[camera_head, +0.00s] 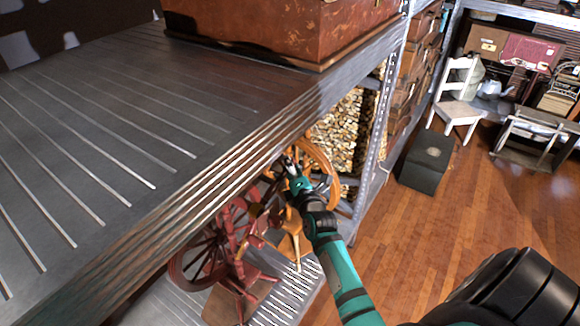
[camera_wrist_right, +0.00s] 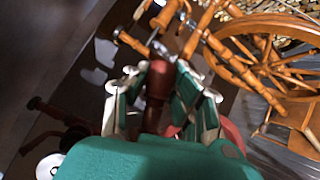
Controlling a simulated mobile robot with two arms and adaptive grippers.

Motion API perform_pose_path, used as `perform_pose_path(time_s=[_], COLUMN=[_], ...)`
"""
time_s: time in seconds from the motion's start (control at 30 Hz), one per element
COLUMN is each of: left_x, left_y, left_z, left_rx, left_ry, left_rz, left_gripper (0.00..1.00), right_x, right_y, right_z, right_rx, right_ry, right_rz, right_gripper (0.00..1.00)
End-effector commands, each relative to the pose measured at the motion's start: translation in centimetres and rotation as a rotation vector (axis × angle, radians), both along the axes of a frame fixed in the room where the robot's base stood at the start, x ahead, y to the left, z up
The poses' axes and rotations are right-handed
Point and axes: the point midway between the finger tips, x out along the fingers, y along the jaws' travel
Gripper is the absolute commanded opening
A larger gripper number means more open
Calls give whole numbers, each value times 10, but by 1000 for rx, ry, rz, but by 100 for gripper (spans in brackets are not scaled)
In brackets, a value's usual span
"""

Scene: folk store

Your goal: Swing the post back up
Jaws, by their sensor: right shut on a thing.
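In the right wrist view, a dark red turned wooden post (camera_wrist_right: 158,88) stands between the fingers of my right gripper (camera_wrist_right: 163,92). The fingers are shut on it. In the head view, my right gripper (camera_head: 287,163) is under the front edge of the grey metal shelf, above a red spinning wheel (camera_head: 241,282) on the lower shelf. The post's lower end is hidden by the gripper in the wrist view. My left gripper is not in view.
An orange spinning wheel (camera_head: 333,178) stands close beside the gripper and also shows in the wrist view (camera_wrist_right: 262,62). The upper shelf (camera_head: 110,110) overhangs the work area. Stacked firewood (camera_head: 343,125) is behind. A dark box (camera_head: 427,161) stands on the open wooden floor (camera_head: 440,220).

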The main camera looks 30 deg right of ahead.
Motion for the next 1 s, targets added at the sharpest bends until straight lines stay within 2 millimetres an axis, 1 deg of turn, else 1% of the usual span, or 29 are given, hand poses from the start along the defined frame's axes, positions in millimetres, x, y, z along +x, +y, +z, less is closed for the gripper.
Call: perform_pose_path(time_s=[0.17,0.47,0.77,1.0], left_x=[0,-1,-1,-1], left_y=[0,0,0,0], left_z=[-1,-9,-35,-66], left_rx=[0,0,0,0], left_ry=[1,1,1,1], left_rz=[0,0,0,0], left_gripper=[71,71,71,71], right_x=[-2,-8,-19,-31], right_y=[3,19,46,74], right_z=[9,40,71,89], right_rx=[-65,-280,-544,-755], right_ry=[-24,-114,-226,-313], right_rz=[1,1,1,0], right_gripper=[0,0,0,0])
